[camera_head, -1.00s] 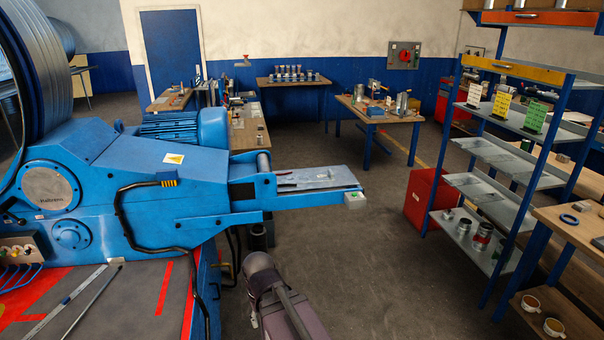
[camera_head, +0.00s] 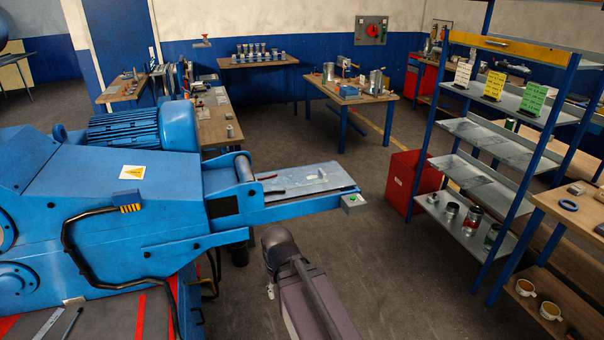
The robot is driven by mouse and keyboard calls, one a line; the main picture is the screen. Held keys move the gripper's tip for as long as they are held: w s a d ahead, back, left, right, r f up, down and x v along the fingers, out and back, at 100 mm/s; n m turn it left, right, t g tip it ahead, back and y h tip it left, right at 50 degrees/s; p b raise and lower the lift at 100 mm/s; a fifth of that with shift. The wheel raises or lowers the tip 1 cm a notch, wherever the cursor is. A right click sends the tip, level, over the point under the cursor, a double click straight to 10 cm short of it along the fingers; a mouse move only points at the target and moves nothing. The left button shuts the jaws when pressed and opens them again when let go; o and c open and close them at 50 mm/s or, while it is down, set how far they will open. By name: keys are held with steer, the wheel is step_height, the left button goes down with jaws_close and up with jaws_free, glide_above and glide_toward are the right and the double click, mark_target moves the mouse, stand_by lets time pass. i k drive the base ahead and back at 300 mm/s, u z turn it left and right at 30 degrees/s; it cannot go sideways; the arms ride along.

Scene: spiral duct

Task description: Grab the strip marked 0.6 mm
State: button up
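A blue shelf rack (camera_head: 478,213) stands at the right. Its upper shelf holds a white card (camera_head: 462,75), a yellow card (camera_head: 494,86) and a green card (camera_head: 533,98), all upright. Their print is too small to read. Flat grey metal pieces seem to lie on the middle shelves (camera_head: 497,139), with no readable marks. I cannot make out which thing is the 0.6 mm strip. Part of my own arm shows at the bottom centre, apart from the rack. My gripper does not show.
A large blue machine (camera_head: 130,195) fills the left, its flat bed (camera_head: 300,180) reaching toward the centre. A red cabinet (camera_head: 410,183) stands beside the rack. A wooden table (camera_head: 540,202) is at the right edge. Clear floor (camera_head: 400,270) lies between machine and rack.

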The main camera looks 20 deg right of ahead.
mark_target(287, 182)
steer(key=z, duration=0.4)
steer(key=i, duration=0.9)
steer(key=z, duration=0.3)
